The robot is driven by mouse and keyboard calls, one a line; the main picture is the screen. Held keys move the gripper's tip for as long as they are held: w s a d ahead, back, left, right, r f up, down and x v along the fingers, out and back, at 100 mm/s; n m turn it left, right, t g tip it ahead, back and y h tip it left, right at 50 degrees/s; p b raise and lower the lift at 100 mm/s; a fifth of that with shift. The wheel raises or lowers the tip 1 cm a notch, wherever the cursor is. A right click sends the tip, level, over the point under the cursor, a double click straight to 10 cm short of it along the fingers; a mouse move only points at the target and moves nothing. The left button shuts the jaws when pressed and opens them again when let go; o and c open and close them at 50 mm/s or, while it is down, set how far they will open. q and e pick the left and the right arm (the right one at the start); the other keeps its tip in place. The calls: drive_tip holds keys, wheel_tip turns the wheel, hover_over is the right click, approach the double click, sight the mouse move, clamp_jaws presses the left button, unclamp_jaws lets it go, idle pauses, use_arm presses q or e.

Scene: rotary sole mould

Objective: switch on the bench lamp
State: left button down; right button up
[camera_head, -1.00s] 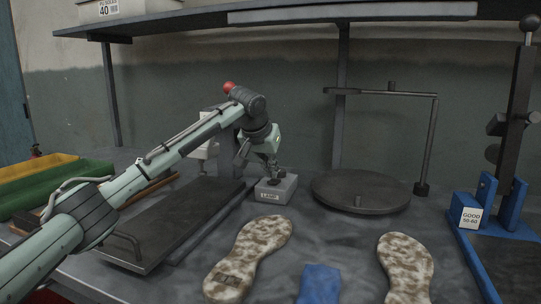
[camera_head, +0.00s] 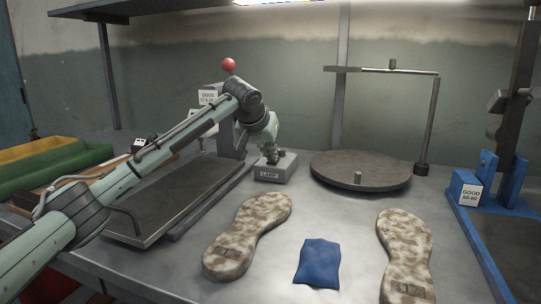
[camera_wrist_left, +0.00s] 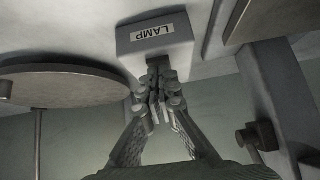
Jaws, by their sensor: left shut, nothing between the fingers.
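The grey switch box (camera_head: 275,174) labelled LAMP sits on the bench, left of the round turntable. My left gripper (camera_head: 271,158) is shut and empty, with its fingertips at the top of the box. In the left wrist view the box (camera_wrist_left: 155,38) shows its label, and the shut fingers (camera_wrist_left: 157,80) reach up to its edge and hide the switch itself. The lamp strip (camera_head: 290,2) under the shelf shows at the top edge, glowing white. My right gripper is not in view.
A round turntable (camera_head: 335,172) with a bent arm over it stands right of the box. A dark plate fixture (camera_head: 160,212) lies left. Two mottled soles (camera_head: 240,240) (camera_head: 405,250) and a blue cloth (camera_head: 318,264) lie in front. A blue stand (camera_head: 467,190) is at right.

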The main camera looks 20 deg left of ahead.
use_arm(q)
drive_tip(key=shift+r, duration=0.1)
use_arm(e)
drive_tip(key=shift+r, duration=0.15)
use_arm(q)
drive_tip(key=shift+r+p, duration=0.75)
drive_tip(key=shift+p, duration=0.25)
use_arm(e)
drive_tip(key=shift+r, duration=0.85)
use_arm(q)
drive_tip(key=r, duration=0.3)
drive_tip(key=shift+a, duration=0.25)
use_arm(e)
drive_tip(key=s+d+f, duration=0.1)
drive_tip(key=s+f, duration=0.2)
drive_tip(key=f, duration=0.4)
use_arm(q)
drive_tip(key=s+f+b+v, duration=0.1)
drive_tip(key=v, duration=1)
drive_tip(key=shift+d, duration=0.2)
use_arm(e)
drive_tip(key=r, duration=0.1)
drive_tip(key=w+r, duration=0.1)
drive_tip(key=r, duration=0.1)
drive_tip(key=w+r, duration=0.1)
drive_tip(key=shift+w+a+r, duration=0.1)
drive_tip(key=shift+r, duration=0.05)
